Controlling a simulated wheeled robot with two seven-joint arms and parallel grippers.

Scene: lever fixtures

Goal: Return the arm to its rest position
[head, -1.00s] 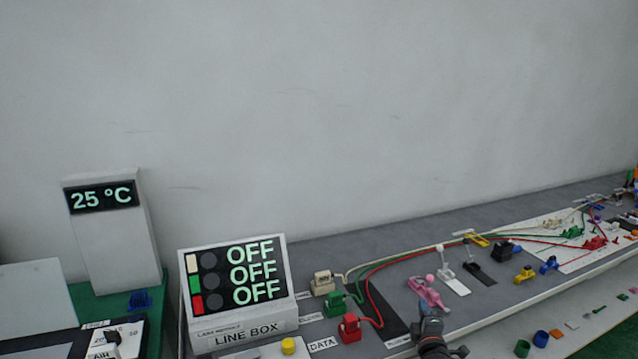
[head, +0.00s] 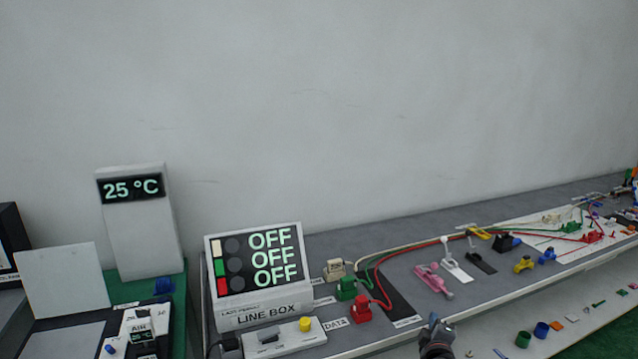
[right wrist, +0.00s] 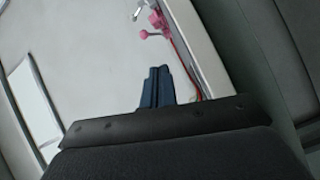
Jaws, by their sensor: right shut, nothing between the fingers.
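My right gripper (head: 434,325) shows at the bottom of the head view, in front of the bench's front edge, its dark arm running out of the frame below. In the right wrist view its blue fingers (right wrist: 157,88) are together with nothing between them. A pink lever fixture (head: 434,280) stands on the bench beyond the gripper, apart from it; pink parts also show in the right wrist view (right wrist: 156,24). A white lever (head: 455,265) and a black one (head: 480,261) stand to its right. My left gripper is not in view.
The grey bench (head: 340,242) runs along the wall. A LINE BOX (head: 262,310) reading OFF on three lines stands left, with white, green (head: 347,288) and red (head: 361,308) plugs beside it. A 25 °C display (head: 131,187) stands further left. Small coloured pieces lie on a lower front strip.

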